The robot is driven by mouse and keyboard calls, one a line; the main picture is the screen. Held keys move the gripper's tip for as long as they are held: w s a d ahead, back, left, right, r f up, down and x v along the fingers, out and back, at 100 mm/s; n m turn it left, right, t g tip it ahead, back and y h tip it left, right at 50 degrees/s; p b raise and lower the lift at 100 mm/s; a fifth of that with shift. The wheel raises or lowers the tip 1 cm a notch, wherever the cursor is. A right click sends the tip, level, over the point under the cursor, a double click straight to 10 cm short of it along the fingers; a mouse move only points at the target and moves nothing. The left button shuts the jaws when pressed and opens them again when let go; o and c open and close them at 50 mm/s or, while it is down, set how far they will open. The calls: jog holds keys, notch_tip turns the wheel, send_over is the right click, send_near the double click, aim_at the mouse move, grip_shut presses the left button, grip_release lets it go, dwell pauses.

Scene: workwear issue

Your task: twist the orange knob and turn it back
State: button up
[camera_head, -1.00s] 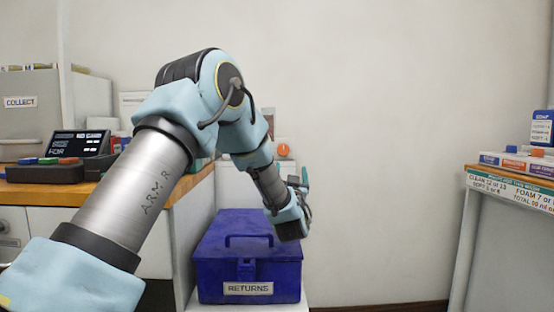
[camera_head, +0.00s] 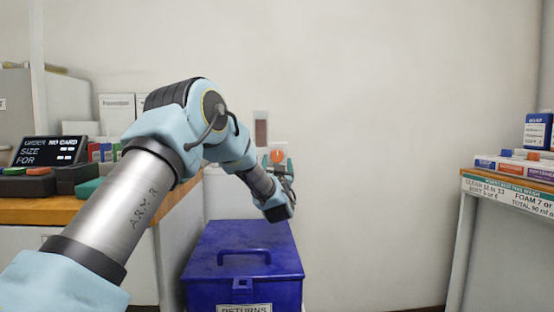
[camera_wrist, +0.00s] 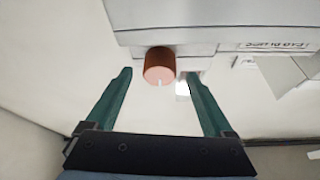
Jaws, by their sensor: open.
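The orange knob (camera_head: 277,156) is on the back wall above the blue box, partly beside my gripper in the head view. In the wrist view the knob (camera_wrist: 160,66) is a round orange-brown cylinder with a small pale mark at its lower edge. My gripper (camera_wrist: 160,82) is open, its two green fingers spread to the left and right of the knob in the picture. Whether the fingertips reach the knob's depth cannot be told; no contact shows. In the head view my gripper (camera_head: 284,180) is mostly hidden behind my wrist.
A blue returns box (camera_head: 243,270) with a top handle stands below my arm. A wooden-topped counter (camera_head: 60,209) with a display (camera_head: 50,150) is at left. A shelf with boxes (camera_head: 515,172) is at right. The wall and space between are clear.

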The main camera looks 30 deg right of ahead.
aim_at(277, 156)
jog(key=shift+x, duration=1.2)
jog(key=shift+c, duration=0.4)
jog(key=c, duration=1.3)
